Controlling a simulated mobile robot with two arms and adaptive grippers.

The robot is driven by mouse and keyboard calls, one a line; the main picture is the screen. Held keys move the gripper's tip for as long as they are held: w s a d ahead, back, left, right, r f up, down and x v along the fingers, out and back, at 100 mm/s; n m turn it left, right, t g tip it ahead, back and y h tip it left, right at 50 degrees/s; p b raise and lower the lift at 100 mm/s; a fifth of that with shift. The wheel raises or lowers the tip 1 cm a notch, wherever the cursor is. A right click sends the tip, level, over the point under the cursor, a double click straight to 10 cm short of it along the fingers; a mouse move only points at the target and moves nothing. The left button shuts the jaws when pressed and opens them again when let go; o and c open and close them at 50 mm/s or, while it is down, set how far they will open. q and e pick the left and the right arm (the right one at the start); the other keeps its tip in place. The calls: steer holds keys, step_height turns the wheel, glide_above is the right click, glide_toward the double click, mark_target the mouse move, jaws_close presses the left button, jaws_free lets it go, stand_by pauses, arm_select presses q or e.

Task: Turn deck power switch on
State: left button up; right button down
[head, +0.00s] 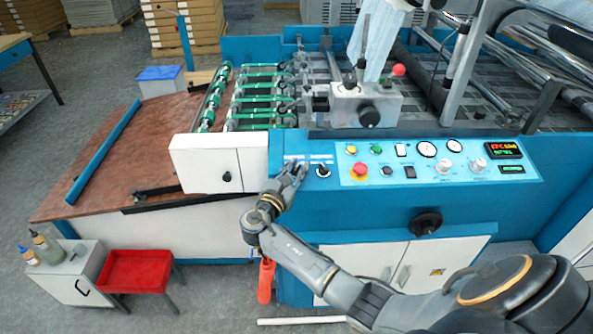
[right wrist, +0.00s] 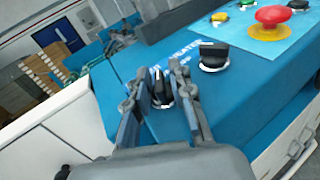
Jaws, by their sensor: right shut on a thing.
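My right gripper (head: 293,170) is at the left end of the blue machine's front panel. In the right wrist view its two fingers (right wrist: 163,88) stand on either side of a black rotary switch (right wrist: 160,92) and are shut on it. The panel labels are too small or covered to tell which is the deck power switch. My left gripper is not in view.
A red emergency button (head: 360,169), dials and a red-and-green display (head: 503,150) lie further right on the panel. A white box (head: 220,162) with a black knob stands close left of the gripper. A red tray (head: 134,270) is low at the left.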

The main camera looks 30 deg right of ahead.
steer(key=shift+m+g, duration=0.4)
steer(key=c, duration=1.4)
jaws_free()
steer(key=shift+c, duration=0.2)
steer(key=v, duration=1.2)
steer(key=shift+f, duration=0.2)
steer(key=s+f+m+g+y, duration=0.1)
steer(key=s+f+y, duration=0.25)
steer(key=f, duration=0.85)
steer(key=s+a+f+m+g+y, duration=0.1)
steer(key=s+f+y, duration=0.3)
steer(key=f, duration=0.8)
steer(key=s+f+m+g+y, duration=0.15)
steer(key=s+f, duration=0.45)
steer(key=f, duration=0.6)
steer(key=s+a+f+m+g+y, duration=0.1)
steer(key=s+f+m, duration=0.4)
steer(key=s, duration=0.6)
steer(key=s+f+m+g+y, duration=0.1)
steer(key=s+f+m+y, duration=0.2)
steer(key=s+f+m, duration=0.3)
steer(key=s+a+f+m+g+y, duration=0.1)
steer(key=s+f+m, duration=0.4)
steer(key=s, duration=1.1)
steer(key=shift+s+a+f+g+y, duration=0.35)
steer(key=shift+g+y, duration=0.1)
steer(key=shift+y, duration=0.25)
